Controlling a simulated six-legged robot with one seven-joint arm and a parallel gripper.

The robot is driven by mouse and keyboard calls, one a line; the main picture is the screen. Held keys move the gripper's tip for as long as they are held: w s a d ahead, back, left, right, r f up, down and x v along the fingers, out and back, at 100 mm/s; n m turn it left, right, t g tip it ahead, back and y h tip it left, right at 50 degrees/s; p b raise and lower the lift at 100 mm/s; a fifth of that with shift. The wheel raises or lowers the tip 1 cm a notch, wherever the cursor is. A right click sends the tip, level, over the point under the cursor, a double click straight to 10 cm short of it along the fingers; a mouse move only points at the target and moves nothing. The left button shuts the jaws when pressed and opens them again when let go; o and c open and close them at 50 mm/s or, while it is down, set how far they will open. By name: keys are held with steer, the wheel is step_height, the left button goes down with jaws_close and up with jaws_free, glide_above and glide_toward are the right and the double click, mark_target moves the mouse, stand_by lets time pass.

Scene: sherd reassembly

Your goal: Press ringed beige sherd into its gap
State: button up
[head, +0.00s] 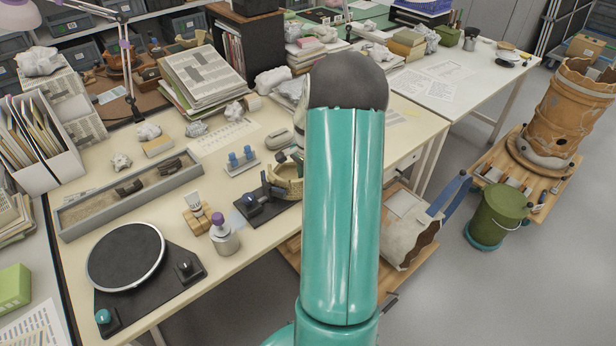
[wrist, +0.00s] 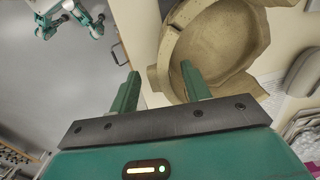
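The beige pot (head: 288,183) sits at the table's right edge beside a black stand, partly hidden behind my teal arm in the head view. In the wrist view the open beige pot (wrist: 222,48) fills the top right, with its hollow inside and thick rim showing. My gripper (wrist: 158,70) has its two green fingers spread apart near the pot's left side, with the right fingertip over the rim area. I see nothing clamped between them. I cannot pick out the ringed sherd as a separate piece. My gripper is hidden in the head view.
A black stand (head: 259,211), a purple-capped jar (head: 224,236) and a blue-pegged block (head: 241,162) stand near the pot. A round turntable (head: 125,257) is at front left, with a long tray (head: 88,212) of dark sherds behind it.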

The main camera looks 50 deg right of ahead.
step_height(320, 180, up, 14)
stand_by(0.6)
steer(key=shift+s+f, duration=0.1)
stand_by(0.4)
